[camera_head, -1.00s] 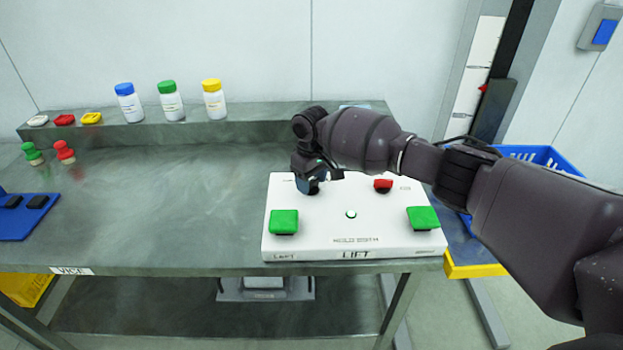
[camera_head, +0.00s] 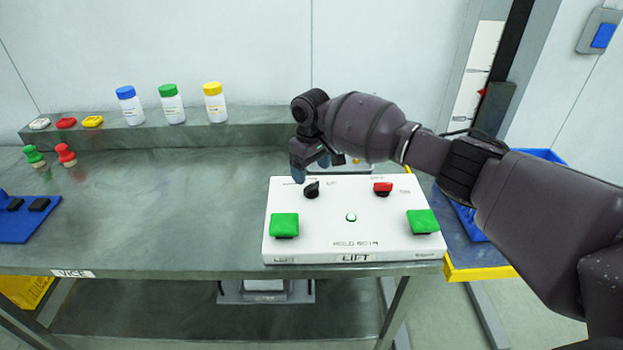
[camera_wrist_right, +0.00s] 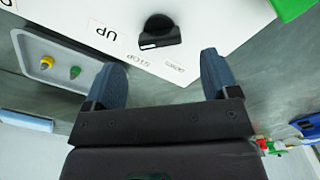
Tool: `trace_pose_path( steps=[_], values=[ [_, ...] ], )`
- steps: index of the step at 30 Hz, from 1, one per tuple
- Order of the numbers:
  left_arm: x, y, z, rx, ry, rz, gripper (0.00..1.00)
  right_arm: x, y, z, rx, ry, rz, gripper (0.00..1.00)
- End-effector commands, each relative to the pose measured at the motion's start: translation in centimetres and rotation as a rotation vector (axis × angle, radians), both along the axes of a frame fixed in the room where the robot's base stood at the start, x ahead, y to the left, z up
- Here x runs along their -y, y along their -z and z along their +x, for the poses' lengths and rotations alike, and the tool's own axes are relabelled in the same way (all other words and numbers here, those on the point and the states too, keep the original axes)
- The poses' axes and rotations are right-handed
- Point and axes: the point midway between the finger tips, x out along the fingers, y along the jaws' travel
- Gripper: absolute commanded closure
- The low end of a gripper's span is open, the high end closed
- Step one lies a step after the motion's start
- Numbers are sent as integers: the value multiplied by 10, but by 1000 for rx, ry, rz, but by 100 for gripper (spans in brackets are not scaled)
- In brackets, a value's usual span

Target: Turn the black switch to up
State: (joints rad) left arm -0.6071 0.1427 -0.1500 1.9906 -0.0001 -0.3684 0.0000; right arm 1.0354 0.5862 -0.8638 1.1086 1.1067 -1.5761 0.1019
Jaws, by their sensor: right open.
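The black switch (camera_head: 311,190) is a round knob with a raised bar handle at the back left of the white LIFT panel (camera_head: 390,232). In the right wrist view the black switch (camera_wrist_right: 158,31) shows a white mark at one end of its bar. An UP label (camera_wrist_right: 102,31) and other small labels lie near it; I cannot tell surely which label the bar points to. My right gripper (camera_head: 310,168) is just behind and above the switch, apart from it. In the wrist view my right gripper (camera_wrist_right: 164,72) is open and empty, with the switch beyond its fingertips.
Bottles (camera_head: 172,104) stand on the back shelf. The table's left middle is clear.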

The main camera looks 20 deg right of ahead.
Motion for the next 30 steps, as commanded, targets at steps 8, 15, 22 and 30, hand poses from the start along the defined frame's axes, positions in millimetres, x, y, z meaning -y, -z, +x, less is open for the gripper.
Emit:
trace_pose_path(
  steps=[8,15,22,30],
  values=[
    [0,-6,3,8,2,0,57,0,-45,0,1,-1,2,19],
    [1,-8,6,13,3,1,57,0,-58,0,0,0,0,19],
    [1,-8,6,13,4,0,57,0,-58,0,0,0,0,19],
    [1,-8,6,12,2,0,57,0,-58,0,-1,0,0,19]
  ],
)
